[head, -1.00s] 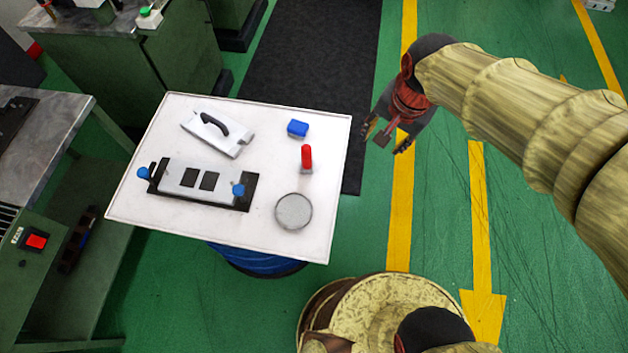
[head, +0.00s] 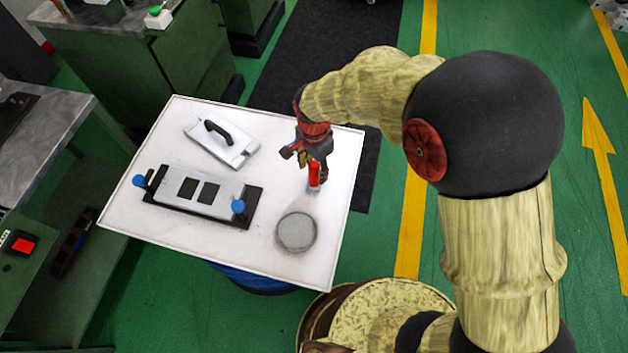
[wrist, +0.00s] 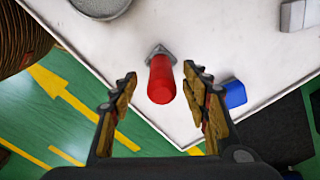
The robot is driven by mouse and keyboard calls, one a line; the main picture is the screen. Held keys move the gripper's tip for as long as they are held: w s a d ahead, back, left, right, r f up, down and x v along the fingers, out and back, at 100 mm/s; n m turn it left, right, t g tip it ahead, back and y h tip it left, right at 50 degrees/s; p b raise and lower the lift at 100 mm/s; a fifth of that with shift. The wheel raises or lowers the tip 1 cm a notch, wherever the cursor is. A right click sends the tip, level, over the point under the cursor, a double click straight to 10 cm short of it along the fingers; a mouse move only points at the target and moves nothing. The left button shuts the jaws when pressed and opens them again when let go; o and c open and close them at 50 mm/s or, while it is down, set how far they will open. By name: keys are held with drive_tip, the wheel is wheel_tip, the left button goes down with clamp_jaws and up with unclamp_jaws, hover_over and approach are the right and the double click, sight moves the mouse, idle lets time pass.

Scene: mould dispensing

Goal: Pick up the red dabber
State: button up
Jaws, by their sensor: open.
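The red dabber (head: 314,175) stands upright on the white table (head: 180,247), near its right edge. In the wrist view the red dabber (wrist: 161,80) has a grey base and shows ahead of the fingertips, roughly midway between them. My gripper (head: 308,166) is over the dabber in the head view, pointing down. In the wrist view my gripper (wrist: 158,92) is open, with one finger on each side of the dabber's top and a visible gap on both sides. Nothing is held.
A round grey dish (head: 296,232) is in front of the dabber. A blue block (wrist: 234,94) is close to one finger. A black-handled white trowel-like tool (head: 222,141) and a mould with blue knobs (head: 205,193) lie to the left. The table edge is near.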

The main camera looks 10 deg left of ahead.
sight(314, 175)
wheel_tip(314, 175, down, 4)
drive_tip(key=shift+w+f+b, duration=0.1)
drive_tip(key=shift+b, duration=0.65)
drive_tip(key=shift+c, duration=1.3)
clamp_jaws()
